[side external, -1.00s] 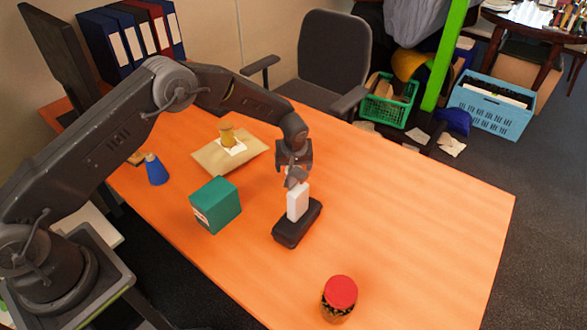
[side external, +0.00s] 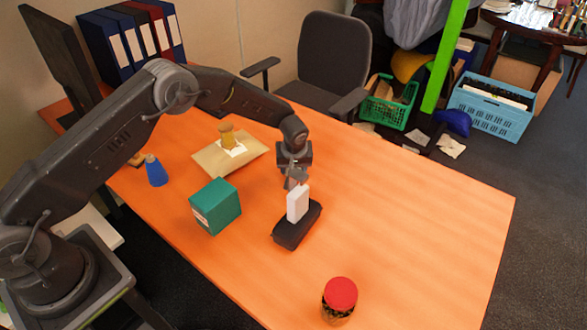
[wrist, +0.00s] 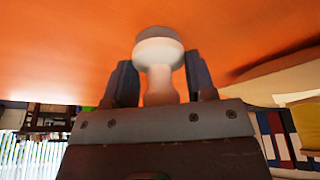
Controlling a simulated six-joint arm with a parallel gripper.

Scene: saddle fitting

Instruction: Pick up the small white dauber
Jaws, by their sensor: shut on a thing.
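The small white dauber (wrist: 159,60) shows in the wrist view, with a round head and a narrower neck. My gripper (wrist: 160,85) has a dark finger on each side of the neck and is shut on it. The head points away from the gripper, with orange table behind it. In the side view my gripper (side external: 294,181) is just above a white block (side external: 297,206) that stands upright on a black base (side external: 292,236). There the dauber cannot be told apart clearly from the fingertips.
A tan envelope (side external: 205,160) with a yellow-brown stamp-like thing (side external: 227,135) lies behind. A red-lidded jar (side external: 340,293) stands near the front. The table's right side is clear.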

